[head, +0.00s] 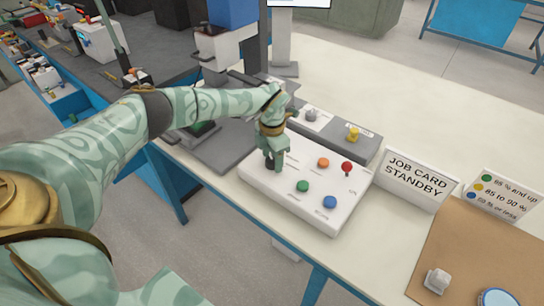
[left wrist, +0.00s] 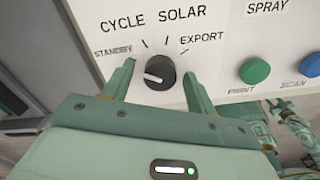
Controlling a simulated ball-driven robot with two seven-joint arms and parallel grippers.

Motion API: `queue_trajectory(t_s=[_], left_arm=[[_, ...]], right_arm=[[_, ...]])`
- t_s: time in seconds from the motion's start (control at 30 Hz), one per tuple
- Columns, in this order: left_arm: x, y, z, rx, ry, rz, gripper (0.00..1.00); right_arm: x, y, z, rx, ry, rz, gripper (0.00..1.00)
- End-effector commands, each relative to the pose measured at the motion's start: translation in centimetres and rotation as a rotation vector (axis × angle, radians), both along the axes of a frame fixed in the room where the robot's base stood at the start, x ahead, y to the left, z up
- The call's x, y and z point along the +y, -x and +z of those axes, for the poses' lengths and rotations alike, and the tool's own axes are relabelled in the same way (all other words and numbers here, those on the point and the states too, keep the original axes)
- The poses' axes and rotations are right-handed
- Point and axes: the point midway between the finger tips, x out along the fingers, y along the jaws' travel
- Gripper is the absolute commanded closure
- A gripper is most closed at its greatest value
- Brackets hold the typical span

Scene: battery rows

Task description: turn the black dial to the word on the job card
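The black dial (left wrist: 160,72) sits on the white control panel (head: 262,182), with STANDBY, CYCLE, SOLAR and EXPORT printed around it. Its pale pointer mark faces left, on the STANDBY side; I cannot tell whether it lines up exactly with the STANDBY tick. My left gripper (left wrist: 158,82) is open, one finger on each side of the dial, with gaps showing. In the head view the left gripper (head: 275,163) points down at the panel and mostly hides the dial. The job card (head: 417,180) reads STANDBY.
Green (head: 303,186), blue (head: 330,202), orange (head: 323,162) and red (head: 346,167) controls sit right of the dial. A grey strip with a yellow knob (head: 353,134) lies behind the panel. A colour-key card (head: 500,195) and a brown mat (head: 470,240) are at the right.

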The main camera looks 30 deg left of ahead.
Motion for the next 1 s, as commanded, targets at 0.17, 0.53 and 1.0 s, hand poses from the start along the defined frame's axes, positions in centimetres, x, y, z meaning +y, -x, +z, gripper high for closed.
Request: queue_trajectory(t_s=[0.17,0.53,1.0], left_arm=[[0.0,0.0,0.2,0.001,0.0,0.0,0.43],[0.1,-0.1,8.3,-0.005,-0.001,-0.001,0.43],[0.0,0.0,16.1,0.0,0.0,-0.001,0.43]], right_arm=[[0.0,0.0,0.1,-0.001,0.0,0.0,0.64],[0.2,-0.6,2.3,-0.014,-0.003,-0.001,0.64],[0.2,-0.9,3.7,-0.022,-0.002,-0.001,0.64]])
